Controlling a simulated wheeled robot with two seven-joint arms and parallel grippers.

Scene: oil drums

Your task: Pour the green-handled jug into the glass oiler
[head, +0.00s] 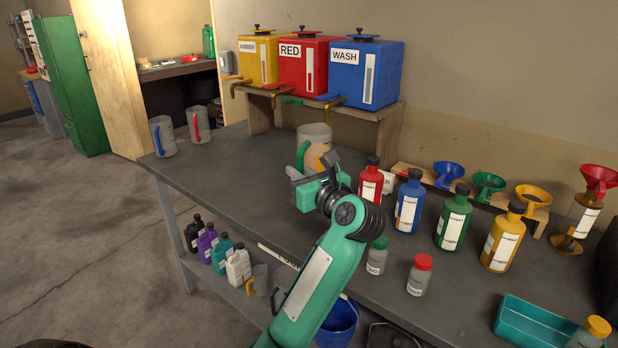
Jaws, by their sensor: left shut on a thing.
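My left gripper (312,180) is in the middle of the head view, shut on the green handle (302,156) of a grey jug (314,132). The gripper and wrist hide much of the jug, and an orange-tan patch shows beside the handle. I cannot tell whether the jug is clear of the bench. What looks like the glass oiler (582,219) stands at the far right, with a white label, a brass base and a red funnel (599,178) at its top. My right gripper is not in view.
Red (370,182), blue (409,204), green (453,222) and yellow (502,240) bottles stand between jug and oiler. Small capped bottles (419,277) are nearer the front. A funnel rack (545,215) is behind, a teal tray (540,326) front right. Jugs (162,137) stand at left.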

